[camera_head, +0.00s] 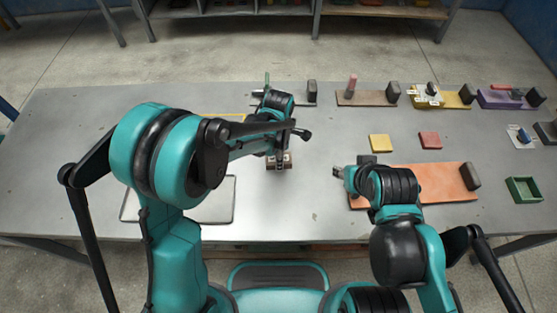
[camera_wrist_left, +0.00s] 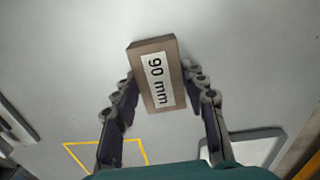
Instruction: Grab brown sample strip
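The brown sample strip (camera_wrist_left: 157,75) is a brown block with a white "90 mm" label, seen in the left wrist view. It lies on the grey table, slightly tilted in the picture. My left gripper (camera_wrist_left: 158,98) is open, with one finger on each side of the strip's near end; the left finger appears apart from it. In the head view the strip (camera_head: 287,161) shows under my left gripper (camera_head: 278,158), partly hidden. My right gripper (camera_head: 339,172) is over the table, left of an orange board; its fingers are too small to judge.
The orange board (camera_head: 435,181) lies at right, with yellow (camera_head: 381,143) and red (camera_head: 430,140) squares behind it. Several coloured boards with dark blocks line the back. A green box (camera_head: 524,190) stands far right. A pale tray (camera_head: 229,205) lies at front left. The table's left end is clear.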

